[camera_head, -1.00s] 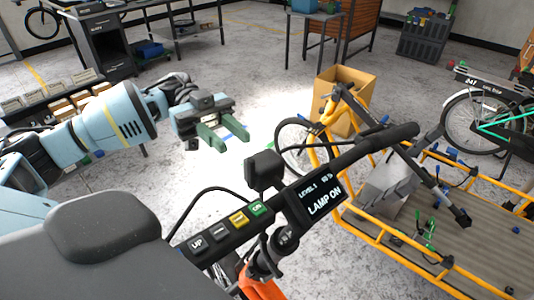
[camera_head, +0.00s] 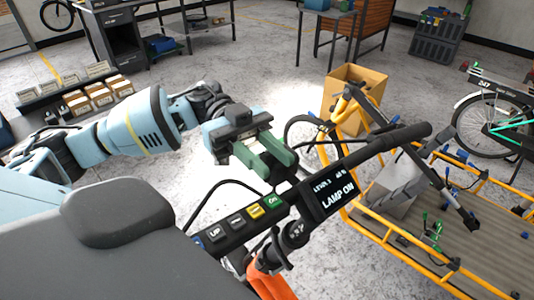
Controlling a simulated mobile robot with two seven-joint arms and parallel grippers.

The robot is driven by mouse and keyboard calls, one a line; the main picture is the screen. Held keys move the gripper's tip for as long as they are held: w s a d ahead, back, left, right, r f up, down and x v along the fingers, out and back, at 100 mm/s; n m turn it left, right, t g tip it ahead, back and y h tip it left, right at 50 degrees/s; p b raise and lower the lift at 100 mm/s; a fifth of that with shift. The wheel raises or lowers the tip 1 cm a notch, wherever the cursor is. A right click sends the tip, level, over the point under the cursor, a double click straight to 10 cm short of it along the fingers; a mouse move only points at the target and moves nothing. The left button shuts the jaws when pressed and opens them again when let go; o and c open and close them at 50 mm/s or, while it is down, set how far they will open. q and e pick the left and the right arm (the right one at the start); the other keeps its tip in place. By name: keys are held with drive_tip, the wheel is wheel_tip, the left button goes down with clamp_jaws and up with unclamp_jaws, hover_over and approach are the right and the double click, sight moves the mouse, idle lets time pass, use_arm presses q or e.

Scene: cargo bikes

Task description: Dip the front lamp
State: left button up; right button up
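The cargo bike's black handlebar (camera_head: 385,145) crosses the middle of the view. Its display (camera_head: 334,193) reads LAMP ON. A button pad (camera_head: 240,223) with UP, grey, yellow and green ON buttons sits to its left. My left gripper (camera_head: 278,172) has green fingers pointing down to the right, held apart, just above the button pad and left of the display. I cannot tell whether the fingers touch the block. My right gripper is not in view.
The yellow cargo frame and bed (camera_head: 460,250) lie at the right, with small parts on them. A cardboard box (camera_head: 352,90) stands beyond the handlebar. A second bike (camera_head: 490,120) stands at the right edge. Workbenches line the back. Grey floor is open at centre left.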

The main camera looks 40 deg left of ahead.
use_arm(q)
clamp_jaws()
drive_tip(key=shift+w+a+f+g+h, duration=0.15)
drive_tip(key=shift+a+h, duration=0.15)
drive_tip(key=shift+h, duration=0.55)
drive_tip(key=shift+a+g+h, duration=0.1)
drive_tip(key=shift+a+h, duration=0.25)
drive_tip(key=shift+h, duration=0.55)
drive_tip(key=shift+w+a+f+g+h, duration=0.15)
drive_tip(key=shift+a+h, duration=0.15)
drive_tip(key=shift+h, duration=0.55)
unclamp_jaws()
drive_tip(key=shift+r, duration=0.1)
